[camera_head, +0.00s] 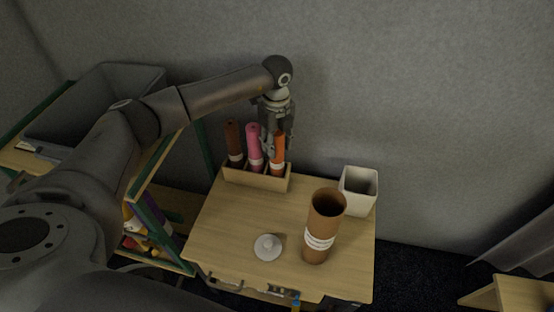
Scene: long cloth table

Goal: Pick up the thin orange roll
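The thin orange roll (278,157) stands upright in the right slot of a small wooden holder (256,180) at the back left of the table. A pink roll (254,146) and a brown roll (234,142) stand in the slots to its left. My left gripper (271,146) points down at the top of the orange roll, its fingers overlapping the roll in the picture. I cannot tell whether the fingers touch or close on it. My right gripper is out of view.
A brown cylinder with white bands (320,231) stands at the table's front right. A white square container (358,190) is behind it. A small round white lid-like item (267,247) lies at the front. The wooden tabletop (228,228) is otherwise clear. A shelf with a grey bin (85,112) is left.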

